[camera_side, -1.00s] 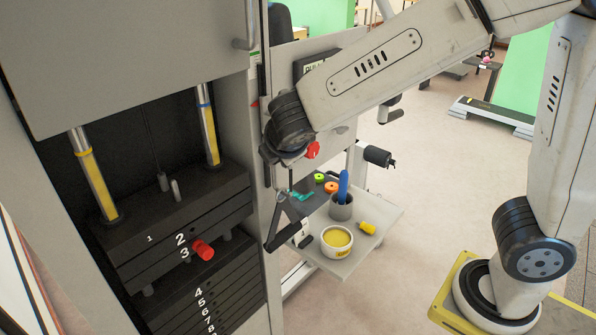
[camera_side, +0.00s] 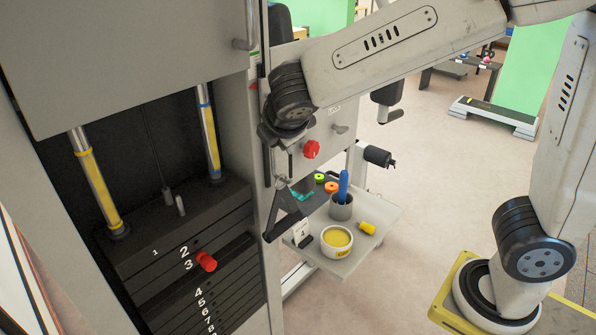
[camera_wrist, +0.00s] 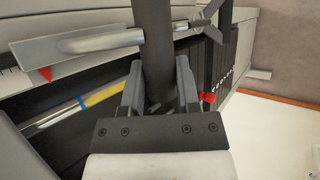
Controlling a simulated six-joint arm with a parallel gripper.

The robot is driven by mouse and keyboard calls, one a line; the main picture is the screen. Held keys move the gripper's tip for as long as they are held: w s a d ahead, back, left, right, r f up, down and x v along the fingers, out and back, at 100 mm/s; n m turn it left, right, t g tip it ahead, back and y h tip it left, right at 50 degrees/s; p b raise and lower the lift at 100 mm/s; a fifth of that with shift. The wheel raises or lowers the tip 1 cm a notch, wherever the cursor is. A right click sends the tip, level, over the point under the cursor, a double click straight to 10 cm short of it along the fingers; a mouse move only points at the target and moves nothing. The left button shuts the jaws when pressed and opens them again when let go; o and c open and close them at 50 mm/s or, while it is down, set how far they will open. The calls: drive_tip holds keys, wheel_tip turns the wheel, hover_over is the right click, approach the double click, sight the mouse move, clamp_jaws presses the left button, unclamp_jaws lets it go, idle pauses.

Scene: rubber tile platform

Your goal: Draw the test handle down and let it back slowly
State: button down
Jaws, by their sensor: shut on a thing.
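The test handle appears in the wrist view as a thick dark bar (camera_wrist: 155,45) running between my fingers. My gripper (camera_wrist: 157,85) is shut on it. In the side view my gripper (camera_side: 282,160) is beside the machine's front post, and its fingers and grip are partly hidden and small. A dark angled piece (camera_side: 284,215) shows just below it. The upper weight plates (camera_side: 205,225), with a red selector pin (camera_side: 206,262) at number 3, sit raised a little above the lower plates (camera_side: 235,295).
A red knob (camera_side: 312,149) is close right of my gripper. Below is a white tray (camera_side: 385,225) with a yellow-filled bowl (camera_side: 337,240), a grey cup (camera_side: 341,207) and a yellow piece (camera_side: 367,227). A metal pull handle (camera_wrist: 100,41) crosses the wrist view.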

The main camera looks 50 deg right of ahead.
drive_tip(key=shift+r, duration=2.75)
unclamp_jaws()
drive_tip(key=v, duration=0.7)
